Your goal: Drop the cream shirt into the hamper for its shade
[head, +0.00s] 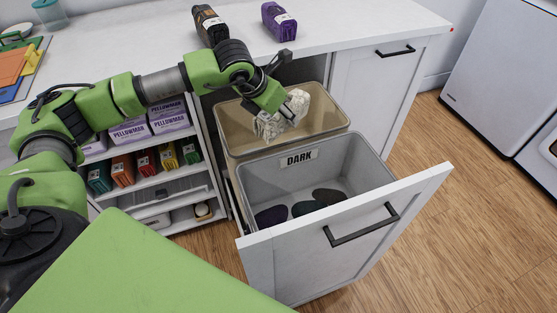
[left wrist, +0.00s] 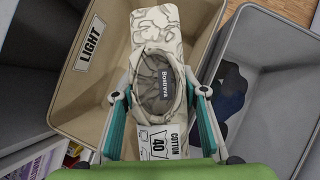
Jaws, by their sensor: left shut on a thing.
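The cream shirt (head: 283,119), patterned and folded, hangs in my left gripper (head: 280,110) over the beige hamper (head: 313,123) in the head view. In the left wrist view the cream shirt (left wrist: 160,75) shows a neck label and a "COTTON 40" tag, between the fingers of my left gripper (left wrist: 158,95). The beige hamper (left wrist: 112,48) carries a "LIGHT" label there. The grey hamper (head: 262,175), labelled "DARK", stands in front of it, with several dark items inside. It also shows at the right in the left wrist view (left wrist: 268,50). My right gripper is not in view.
Both hampers sit in a pulled-out white drawer (head: 400,215). Above and behind is a white counter (head: 130,50) with a dark pack (head: 208,25) and a purple pack (head: 279,21). Shelves with several boxes (head: 150,165) stand left of the drawer. Wooden floor lies free at right.

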